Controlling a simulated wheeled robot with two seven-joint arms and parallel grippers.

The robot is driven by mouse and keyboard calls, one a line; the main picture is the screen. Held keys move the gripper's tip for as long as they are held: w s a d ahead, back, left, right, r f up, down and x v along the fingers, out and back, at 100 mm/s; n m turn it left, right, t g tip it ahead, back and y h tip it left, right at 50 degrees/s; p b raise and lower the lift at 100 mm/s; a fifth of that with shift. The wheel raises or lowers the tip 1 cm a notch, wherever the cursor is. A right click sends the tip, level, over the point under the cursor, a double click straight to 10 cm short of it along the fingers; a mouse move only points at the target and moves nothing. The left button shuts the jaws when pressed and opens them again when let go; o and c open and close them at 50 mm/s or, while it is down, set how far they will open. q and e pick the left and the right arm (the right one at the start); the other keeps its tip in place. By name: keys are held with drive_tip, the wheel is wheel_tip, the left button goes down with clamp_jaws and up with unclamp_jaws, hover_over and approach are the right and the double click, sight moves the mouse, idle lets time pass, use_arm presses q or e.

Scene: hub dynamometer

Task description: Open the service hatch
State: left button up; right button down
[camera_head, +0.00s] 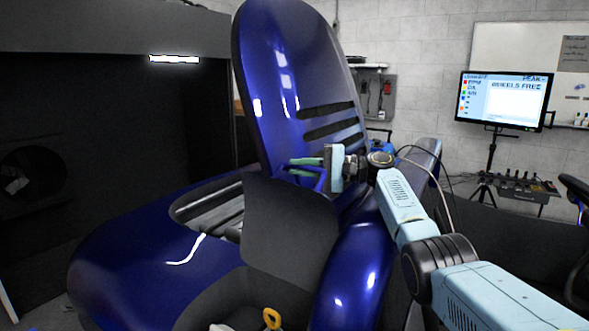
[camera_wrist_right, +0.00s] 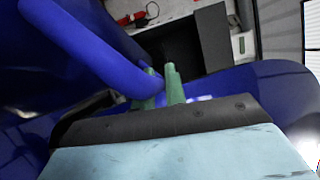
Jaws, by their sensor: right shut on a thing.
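The service hatch (camera_head: 285,75) is a large glossy blue panel with dark slots, standing raised and steeply tilted on the blue car body (camera_head: 130,255). A blue bar handle (camera_head: 318,183) sticks out low on the panel; it also shows in the wrist view (camera_wrist_right: 85,45). My right gripper (camera_head: 300,167), with green fingers, reaches in from the right and is shut on the handle. The green fingertips show beside the bar in the wrist view (camera_wrist_right: 163,85). Part of the grip is hidden behind the bar. My left gripper is not in view.
A dark opening (camera_head: 215,215) lies at the left of the hatch's foot. A yellow ring (camera_head: 271,318) shows at the bottom. A monitor (camera_head: 503,101) on a stand reads "WHEELS FREE". A dark cabinet (camera_head: 100,130) stands at the left, a small table (camera_head: 520,188) at the right.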

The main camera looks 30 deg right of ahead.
drive_tip(key=c, duration=1.5)
unclamp_jaws()
drive_tip(key=shift+a, duration=0.1)
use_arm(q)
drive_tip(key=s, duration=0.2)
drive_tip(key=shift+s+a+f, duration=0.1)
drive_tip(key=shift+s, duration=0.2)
use_arm(e)
drive_tip(key=shift+o, duration=0.2)
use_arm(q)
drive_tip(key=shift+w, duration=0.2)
use_arm(e)
drive_tip(key=shift+s, duration=0.1)
drive_tip(key=shift+s+d, duration=0.15)
drive_tip(key=shift+d, duration=0.2)
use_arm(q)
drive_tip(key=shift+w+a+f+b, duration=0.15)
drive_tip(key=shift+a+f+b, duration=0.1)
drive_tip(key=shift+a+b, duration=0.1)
use_arm(e)
drive_tip(key=v, duration=1.2)
drive_tip(key=shift+s+d, duration=0.2)
drive_tip(key=shift+s, duration=0.05)
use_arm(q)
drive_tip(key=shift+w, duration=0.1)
